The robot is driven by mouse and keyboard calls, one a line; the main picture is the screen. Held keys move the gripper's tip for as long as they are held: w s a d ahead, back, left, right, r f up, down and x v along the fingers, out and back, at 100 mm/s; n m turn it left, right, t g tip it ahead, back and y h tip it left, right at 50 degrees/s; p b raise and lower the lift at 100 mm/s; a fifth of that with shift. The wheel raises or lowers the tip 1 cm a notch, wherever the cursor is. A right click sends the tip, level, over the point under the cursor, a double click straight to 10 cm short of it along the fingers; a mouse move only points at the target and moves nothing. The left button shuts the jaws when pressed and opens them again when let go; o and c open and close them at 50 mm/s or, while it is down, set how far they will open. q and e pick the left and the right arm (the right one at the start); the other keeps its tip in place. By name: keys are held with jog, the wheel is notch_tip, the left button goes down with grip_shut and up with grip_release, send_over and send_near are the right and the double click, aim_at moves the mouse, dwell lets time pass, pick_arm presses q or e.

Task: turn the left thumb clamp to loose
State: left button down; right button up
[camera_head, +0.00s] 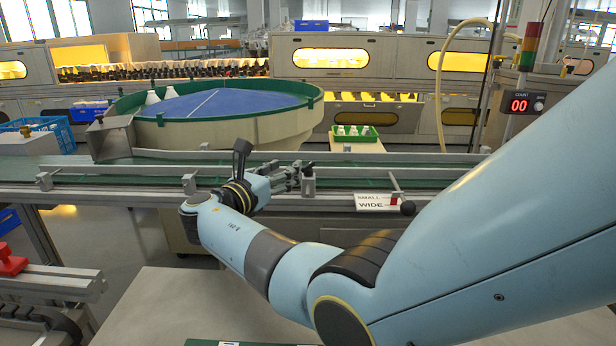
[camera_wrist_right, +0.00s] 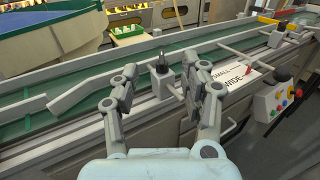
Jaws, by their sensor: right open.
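A thumb clamp, a grey post with a dark pointed knob (camera_wrist_right: 162,66), stands on the conveyor's front rail in the right wrist view. It also shows as a grey post (camera_head: 308,183) just right of my fingertips in the head view. I cannot tell for sure that it is the left clamp, nor whether it is tight or loose. My right gripper (camera_wrist_right: 163,78) is open, with a finger on either side of the post and a visible gap on the left. Whether the right finger touches it is unclear. My left gripper is out of view.
A SMALL/WIDE sign (camera_head: 377,202) with a red pointer sits right of the clamp. The green conveyor (camera_head: 130,174) runs behind the rail, below a round green-rimmed table (camera_head: 225,128). A control box with buttons (camera_wrist_right: 278,100) stands at right in the wrist view.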

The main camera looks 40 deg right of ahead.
aim_at(308, 164)
jog(key=w+d+f+b, duration=0.1)
jog(key=d, duration=0.2)
jog(key=w+d+f+b, duration=0.1)
jog(key=d, duration=0.3)
jog(key=w+d+f+b, duration=0.1)
jog(key=d, duration=0.2)
jog(key=shift+d, duration=0.2)
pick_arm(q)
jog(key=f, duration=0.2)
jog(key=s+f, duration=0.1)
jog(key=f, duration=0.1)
pick_arm(e)
jog(key=shift+r, duration=0.1)
